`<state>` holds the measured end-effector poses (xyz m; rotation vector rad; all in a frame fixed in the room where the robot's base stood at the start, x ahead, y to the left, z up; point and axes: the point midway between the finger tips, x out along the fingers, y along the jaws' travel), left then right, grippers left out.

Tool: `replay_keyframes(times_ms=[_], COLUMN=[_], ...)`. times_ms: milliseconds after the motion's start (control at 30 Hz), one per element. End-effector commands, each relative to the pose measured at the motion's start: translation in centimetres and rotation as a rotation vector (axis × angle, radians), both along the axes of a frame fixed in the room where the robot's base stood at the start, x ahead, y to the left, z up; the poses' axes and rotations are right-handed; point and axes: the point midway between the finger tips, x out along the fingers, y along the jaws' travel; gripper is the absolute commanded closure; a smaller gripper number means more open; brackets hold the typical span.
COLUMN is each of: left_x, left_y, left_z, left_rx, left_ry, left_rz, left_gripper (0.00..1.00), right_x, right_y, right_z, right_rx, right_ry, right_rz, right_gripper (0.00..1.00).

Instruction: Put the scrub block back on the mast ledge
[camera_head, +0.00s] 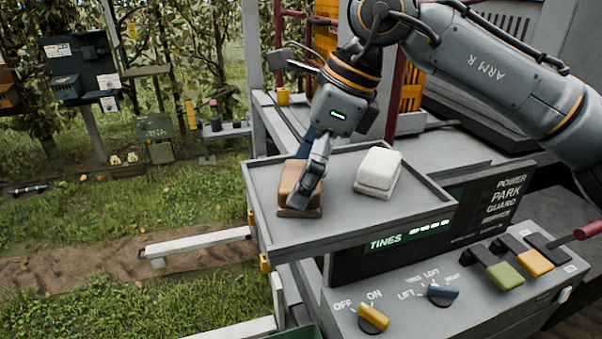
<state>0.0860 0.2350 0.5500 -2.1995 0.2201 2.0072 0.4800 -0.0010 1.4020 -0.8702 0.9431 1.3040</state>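A brown block (287,188) with a darker base sits at the left end of a raised grey tray (345,222). A white, two-layered block (379,168) sits to its right on the same tray. I cannot tell for sure which one is the scrub block, nor which surface is the mast ledge. My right gripper (303,181) reaches down over the brown block. One finger lies along its near right side; the other goes behind it, its tip hidden. Whether the fingers press on the block is unclear. My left gripper is out of view.
A control panel with an orange knob (373,318), a blue knob (442,293) and several levers stands at the lower right. The tray has a raised rim and bare room around the white block.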

Motion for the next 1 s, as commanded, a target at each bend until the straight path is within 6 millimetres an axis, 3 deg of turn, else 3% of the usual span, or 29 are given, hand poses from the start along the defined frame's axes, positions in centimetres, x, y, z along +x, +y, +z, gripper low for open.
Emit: replay_keyframes(times_ms=[500,700,1000], left_x=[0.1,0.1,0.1], left_y=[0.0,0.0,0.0], left_z=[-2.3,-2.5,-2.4], left_rx=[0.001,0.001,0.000], left_ry=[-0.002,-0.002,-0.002], left_rz=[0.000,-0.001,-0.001], left_gripper=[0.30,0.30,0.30], right_x=[-0.3,-0.4,-0.4], right_y=[-3.8,-4.4,-4.5], right_z=[9.2,10.7,10.8], right_rx=[0.004,0.001,0.001], right_ry=[-0.004,-0.001,-0.001], right_rz=[-0.002,0.001,0.001], right_gripper=[0.00,0.00,0.00])
